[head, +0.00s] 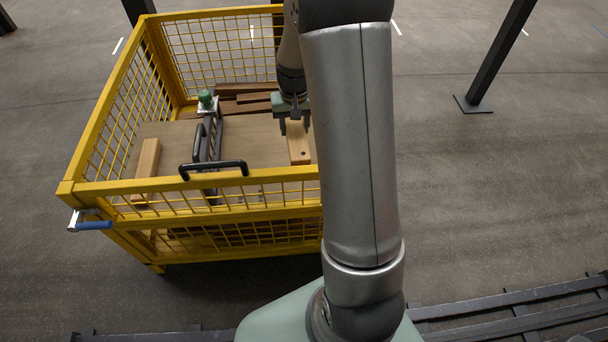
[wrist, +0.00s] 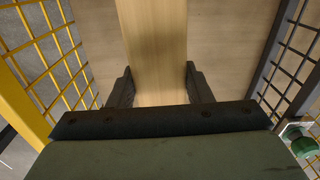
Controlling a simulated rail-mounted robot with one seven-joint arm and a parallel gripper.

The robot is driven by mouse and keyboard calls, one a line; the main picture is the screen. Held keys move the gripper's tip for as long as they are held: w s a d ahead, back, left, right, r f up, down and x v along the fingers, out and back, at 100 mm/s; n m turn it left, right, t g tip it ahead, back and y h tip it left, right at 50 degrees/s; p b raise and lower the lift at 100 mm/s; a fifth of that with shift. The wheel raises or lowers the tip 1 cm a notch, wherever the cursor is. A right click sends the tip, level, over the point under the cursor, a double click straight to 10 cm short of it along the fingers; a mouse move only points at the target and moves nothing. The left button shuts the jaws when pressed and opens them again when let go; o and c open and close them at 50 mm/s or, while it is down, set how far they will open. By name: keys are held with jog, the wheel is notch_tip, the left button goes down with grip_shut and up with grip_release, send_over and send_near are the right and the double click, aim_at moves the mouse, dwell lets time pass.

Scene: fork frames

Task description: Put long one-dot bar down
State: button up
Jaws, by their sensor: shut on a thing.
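The long one-dot bar (head: 299,148) is light wood with one dark dot near its near end. It is inside the yellow mesh crate (head: 250,182), in the right part. My gripper (head: 294,123) is shut on it from above, and the near end sticks out toward the front wall. In the wrist view the bar (wrist: 155,50) runs between the two dark fingers (wrist: 158,87), above or on the tan board (wrist: 220,40). I cannot tell whether the bar touches the board. My arm hides the crate's right side.
Another light wooden bar (head: 148,158) lies at the crate's left. A dark divider (head: 216,140) with a green knob (head: 206,98) splits the crate. Dark brown planks (head: 240,104) lie at the back. A black handle (head: 213,165) is near the front wall. Bare board shows left of the divider.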

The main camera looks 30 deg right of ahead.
jog(key=shift+m, duration=0.3)
jog(key=d+f+b, duration=0.1)
jog(key=f+b, duration=0.2)
jog(key=f, duration=0.2)
jog(key=d+f+b, duration=0.1)
jog(key=f+b, duration=0.2)
jog(key=f, duration=0.2)
jog(key=d+f+b, duration=0.1)
jog(key=f+b, duration=0.2)
jog(key=f, duration=0.2)
jog(key=shift+s+f, duration=0.3)
jog(key=shift+f, duration=0.05)
jog(key=shift+f, duration=0.2)
jog(key=o, duration=1.1)
notch_tip(320, 180, up, 12)
jog(key=p, duration=0.4)
jog(key=shift+a+r, duration=0.1)
jog(key=shift+r, duration=0.1)
